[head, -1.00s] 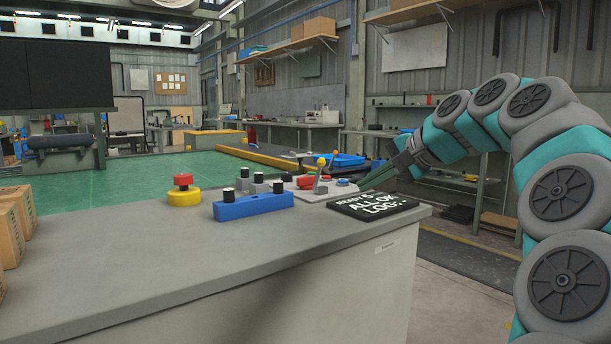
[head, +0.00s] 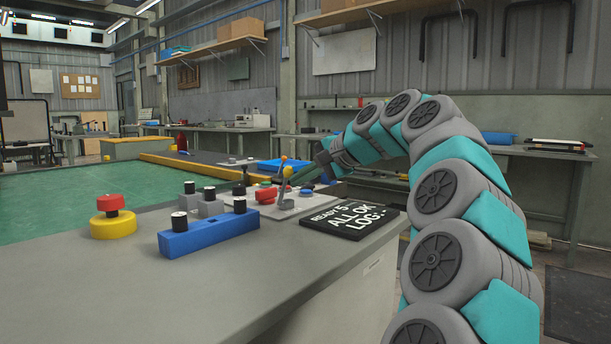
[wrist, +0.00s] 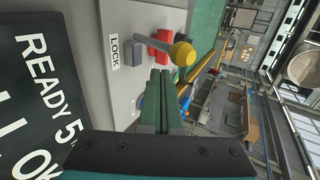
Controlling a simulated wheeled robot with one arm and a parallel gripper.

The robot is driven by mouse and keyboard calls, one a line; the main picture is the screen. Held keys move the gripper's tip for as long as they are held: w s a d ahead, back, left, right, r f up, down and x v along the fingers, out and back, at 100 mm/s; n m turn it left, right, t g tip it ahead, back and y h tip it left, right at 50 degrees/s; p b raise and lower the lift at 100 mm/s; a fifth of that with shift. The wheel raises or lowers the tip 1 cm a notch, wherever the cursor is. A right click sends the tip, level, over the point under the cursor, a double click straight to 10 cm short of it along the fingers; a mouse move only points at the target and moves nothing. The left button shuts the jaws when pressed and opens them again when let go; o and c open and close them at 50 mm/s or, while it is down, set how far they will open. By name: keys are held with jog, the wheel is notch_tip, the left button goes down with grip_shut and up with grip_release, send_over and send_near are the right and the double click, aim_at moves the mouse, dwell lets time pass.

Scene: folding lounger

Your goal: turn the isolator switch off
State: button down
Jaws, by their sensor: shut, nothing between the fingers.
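On the bench, a pale panel (head: 312,203) carries a grey lever with a yellow ball knob (head: 287,171), a red block (head: 266,194) and a blue button (head: 306,191). I take the lever to be the isolator switch; no label names it. In the wrist view, the yellow knob (wrist: 182,54) stands out from the panel beside the red block and a grey block (wrist: 133,57), near a LOCK label. My gripper (head: 293,179) is shut and empty, with its tips close to the lever. The wrist view shows its fingers (wrist: 161,75) together, just below the knob; contact is unclear.
A black display (head: 350,217) reading "ALL OK" lies right of the panel. A blue box with black knobs (head: 208,234) and a red-topped yellow button (head: 113,217) stand to the left. The bench's near surface (head: 140,290) is clear.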

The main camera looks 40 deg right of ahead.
aim_at(273, 192)
jog(key=x, duration=0.6)
jog(key=shift+r, duration=0.1)
dwell(0.3)
